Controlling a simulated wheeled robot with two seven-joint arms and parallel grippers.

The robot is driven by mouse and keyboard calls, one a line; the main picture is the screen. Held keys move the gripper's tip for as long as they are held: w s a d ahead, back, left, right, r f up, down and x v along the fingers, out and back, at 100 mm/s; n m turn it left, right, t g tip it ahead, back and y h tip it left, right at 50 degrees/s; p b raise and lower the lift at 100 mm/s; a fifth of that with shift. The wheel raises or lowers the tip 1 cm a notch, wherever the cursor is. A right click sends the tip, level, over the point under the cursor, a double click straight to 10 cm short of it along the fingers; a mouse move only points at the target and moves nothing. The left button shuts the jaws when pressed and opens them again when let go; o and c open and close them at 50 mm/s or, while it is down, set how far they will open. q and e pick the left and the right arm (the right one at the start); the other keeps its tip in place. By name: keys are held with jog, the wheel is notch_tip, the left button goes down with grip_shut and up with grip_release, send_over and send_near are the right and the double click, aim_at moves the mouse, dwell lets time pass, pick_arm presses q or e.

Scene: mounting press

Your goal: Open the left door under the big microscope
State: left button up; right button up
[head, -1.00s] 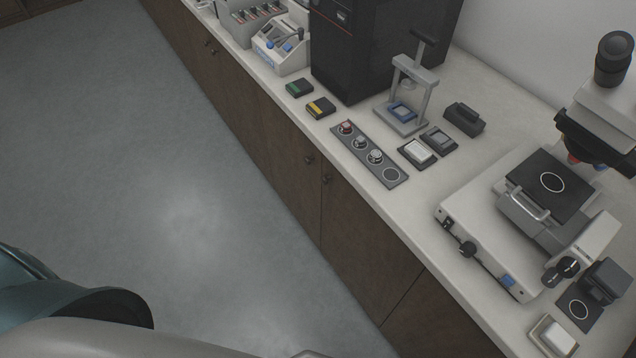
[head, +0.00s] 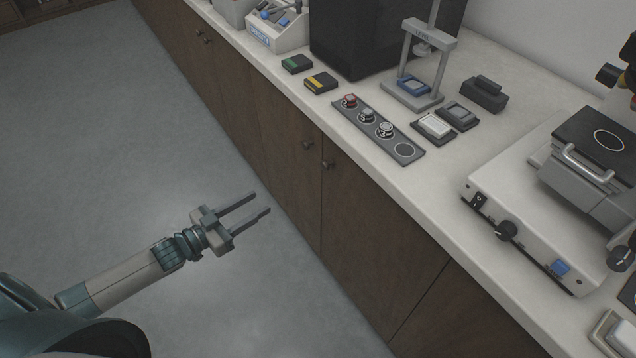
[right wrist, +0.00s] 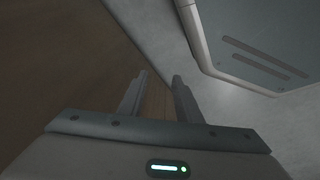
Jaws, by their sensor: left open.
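The big microscope (head: 540,200) stands on the counter at the right of the head view, its upper part cut off. Below the counter, a brown door (head: 375,245) with a round knob (head: 327,165) at its left edge is closed. Right of a seam, another brown door front (head: 450,320) lies below the microscope, cut off by the frame; no knob shows on it. My left gripper (head: 262,202) is open and empty, over the floor left of the doors, touching nothing. My right gripper (right wrist: 160,75) shows in the right wrist view, fingers apart and nothing between them.
A closed door (head: 275,135) with its own knob (head: 308,145) adjoins on the left. The counter (head: 440,185) overhangs the doors and carries a button panel (head: 378,130) and a small press (head: 415,75). The grey floor (head: 150,140) in front is clear.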

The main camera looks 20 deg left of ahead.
aim_at(322, 167)
pick_arm(q)
jog(key=d+r+m+h, duration=0.1)
jog(key=d+r+h, duration=0.1)
jog(key=r, duration=0.3)
jog(key=shift+s+d+r+h+b, duration=0.2)
jog(key=shift+s+d+h+b, duration=0.1)
jog(key=shift+s+d+b, duration=0.25)
pick_arm(e)
jog(key=shift+w+r, duration=0.25)
jog(key=shift+r, duration=0.25)
jog(key=shift+w+r, duration=0.25)
jog(key=shift+r, duration=0.25)
pick_arm(q)
jog(key=shift+w+d, duration=0.15)
jog(key=shift+w, duration=0.05)
jog(key=p+x, duration=0.1)
jog(key=x, duration=1.4)
jog(key=shift+w+d+f, duration=0.15)
jog(key=shift+d+f, duration=0.05)
jog(key=shift+d, duration=0.1)
jog(key=shift+w+d, duration=0.2)
jog(key=shift+w, duration=0.15)
jog(key=shift+w+d, duration=0.25)
jog(key=shift+d, duration=0.05)
pick_arm(e)
jog(key=f, duration=0.3)
jog(key=shift+s, duration=0.3)
jog(key=shift+r, duration=0.1)
